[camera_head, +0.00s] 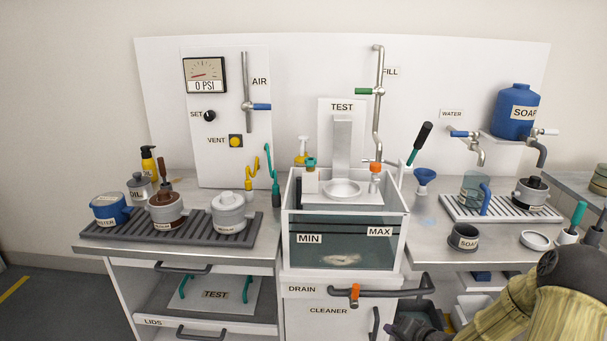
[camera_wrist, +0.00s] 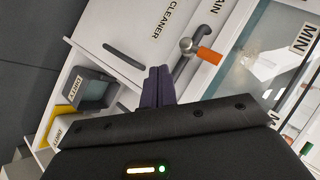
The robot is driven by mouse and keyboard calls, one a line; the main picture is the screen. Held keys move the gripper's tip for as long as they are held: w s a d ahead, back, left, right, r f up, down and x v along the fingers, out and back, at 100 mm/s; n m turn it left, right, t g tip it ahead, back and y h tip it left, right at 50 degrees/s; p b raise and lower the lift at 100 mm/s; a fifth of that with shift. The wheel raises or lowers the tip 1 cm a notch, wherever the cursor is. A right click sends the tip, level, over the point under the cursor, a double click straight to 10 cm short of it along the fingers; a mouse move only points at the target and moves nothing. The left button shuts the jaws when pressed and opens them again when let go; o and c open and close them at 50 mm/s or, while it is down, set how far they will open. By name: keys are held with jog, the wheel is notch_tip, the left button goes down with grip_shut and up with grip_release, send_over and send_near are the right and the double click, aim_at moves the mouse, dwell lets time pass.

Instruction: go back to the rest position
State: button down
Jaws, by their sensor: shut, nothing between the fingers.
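My gripper (camera_wrist: 158,86) is shut and empty in the wrist view, its dark fingers pressed together. It is in front of the lower cabinet, with the drain valve's orange handle (camera_wrist: 208,56) beyond the fingertips and to the right. In the head view my arm comes in at the lower right, and the gripper (camera_head: 392,331) shows only in part at the bottom edge, below the drain valve (camera_head: 354,294). No object is held.
The cleaner cabinet (camera_head: 322,318) and the water tank (camera_head: 340,262) are close in front. A grey bin labelled dirty (camera_wrist: 94,88) sits in an open shelf. The rack (camera_head: 100,233) with several pots stands left. Grey floor (camera_wrist: 30,40) is clear.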

jog(key=s+a+r+n+g+h, duration=0.35)
jog(key=s+r, duration=0.35)
jog(key=s, duration=0.3)
jog(key=s+a+r+n+g+h, duration=0.25)
jog(key=s+a+r+g, duration=0.2)
jog(key=s+r, duration=0.35)
notch_tip(320, 180, up, 26)
jog(key=s+t+p, duration=0.1)
jog(key=p, duration=2.6)
jog(key=shift+a+n+y, duration=0.3)
jog(key=shift+a, duration=0.05)
